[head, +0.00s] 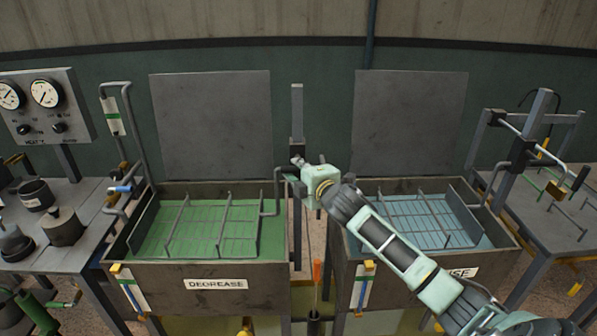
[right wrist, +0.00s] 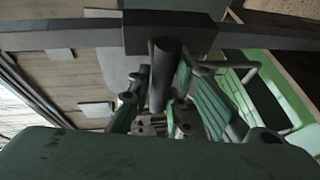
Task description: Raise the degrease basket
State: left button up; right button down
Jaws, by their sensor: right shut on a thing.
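The degrease basket (head: 222,224) is a grey wire frame sitting low in the green liquid of the left tank, which is labelled DEGREASE. A bent grey arm (head: 278,190) rises at its right side toward the upright post (head: 297,103) between the tanks. A dark sliding block (head: 297,147) is on this post. In the right wrist view the block (right wrist: 172,33) carries a dark round handle (right wrist: 164,72). My right gripper (head: 296,165) is shut on that handle, in front of the post; its fingers also show in the wrist view (right wrist: 158,112). My left gripper is out of view.
The rinse tank (head: 440,270) with blue liquid and its own rack stands at right, partly behind my right arm. A side bench (head: 40,255) with pots and a gauge panel (head: 45,108) are at left. Another post stands at far right.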

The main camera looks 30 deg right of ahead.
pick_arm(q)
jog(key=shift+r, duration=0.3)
pick_arm(e)
jog(key=shift+r, duration=0.45)
jog(key=c, duration=1.6)
grip_release()
jog(key=shift+c, duration=0.2)
jog(key=shift+f, duration=0.1)
jog(key=shift+s, duration=0.45)
jog(key=v, duration=1.1)
